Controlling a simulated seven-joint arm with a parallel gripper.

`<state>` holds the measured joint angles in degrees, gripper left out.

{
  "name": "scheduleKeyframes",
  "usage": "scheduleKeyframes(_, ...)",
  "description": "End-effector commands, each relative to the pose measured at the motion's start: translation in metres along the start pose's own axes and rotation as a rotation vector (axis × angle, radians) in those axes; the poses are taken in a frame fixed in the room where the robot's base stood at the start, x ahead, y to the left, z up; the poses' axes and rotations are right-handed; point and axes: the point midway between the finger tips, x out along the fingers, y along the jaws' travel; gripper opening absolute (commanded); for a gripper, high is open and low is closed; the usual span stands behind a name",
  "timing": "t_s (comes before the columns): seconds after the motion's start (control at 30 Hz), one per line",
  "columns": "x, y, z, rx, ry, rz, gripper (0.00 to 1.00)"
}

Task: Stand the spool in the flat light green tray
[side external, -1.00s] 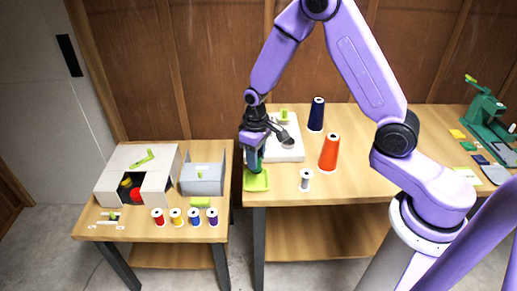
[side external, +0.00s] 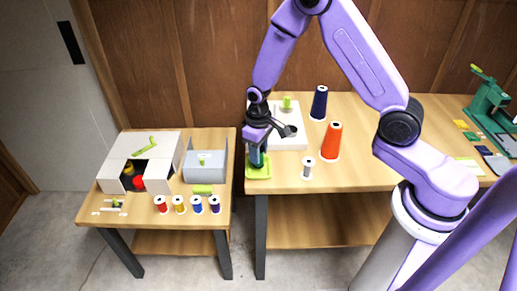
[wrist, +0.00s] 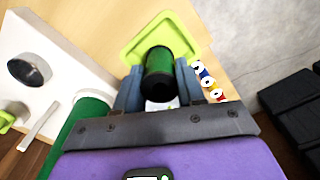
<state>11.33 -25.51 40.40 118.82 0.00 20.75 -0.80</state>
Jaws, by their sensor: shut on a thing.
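The dark green spool (wrist: 160,75) is between the fingers of my gripper (wrist: 158,88) in the wrist view. My gripper (side external: 257,146) is shut on it and points down over the tray in the side view. The flat light green tray (side external: 259,175) lies near the left front corner of the right-hand table. In the wrist view the tray's rim (wrist: 135,47) shows around the far end of the spool. The spool looks upright and at the tray; whether its base touches the tray floor is hidden.
A white machine (side external: 290,140) stands just behind the tray. A navy cone (side external: 319,104), an orange cone (side external: 331,142) and a small pale spool (side external: 308,168) stand to its right. Several coloured spools and a grey bin (side external: 206,172) are on the left table, across a gap.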

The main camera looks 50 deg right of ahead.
Motion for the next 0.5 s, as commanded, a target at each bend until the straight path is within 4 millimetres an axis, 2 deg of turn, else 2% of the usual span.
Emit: scheduleKeyframes(0.5,0.018,0.000,0.000,-0.001,-0.001,0.000,0.18)
